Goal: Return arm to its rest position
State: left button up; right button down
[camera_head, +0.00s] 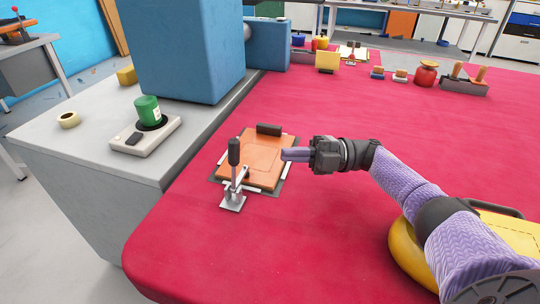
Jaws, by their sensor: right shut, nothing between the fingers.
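My right arm comes in from the lower right across the red table. Its right gripper (284,154) is shut with nothing between the fingers. The fingertips are over or just above the right edge of an orange-brown board (255,170); I cannot tell whether they touch. A toggle clamp (235,175) with a black upright handle stands at the board's front left. A dark block (269,129) sits at the board's far edge. My left gripper does not show.
A grey bench (80,150) on the left holds a scale (146,137) with a green can (148,110), beside a big blue machine (190,45). A yellow round object (408,255) lies under my arm. Stamps and a red pot (425,74) stand far back. The red table's (270,250) front is clear.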

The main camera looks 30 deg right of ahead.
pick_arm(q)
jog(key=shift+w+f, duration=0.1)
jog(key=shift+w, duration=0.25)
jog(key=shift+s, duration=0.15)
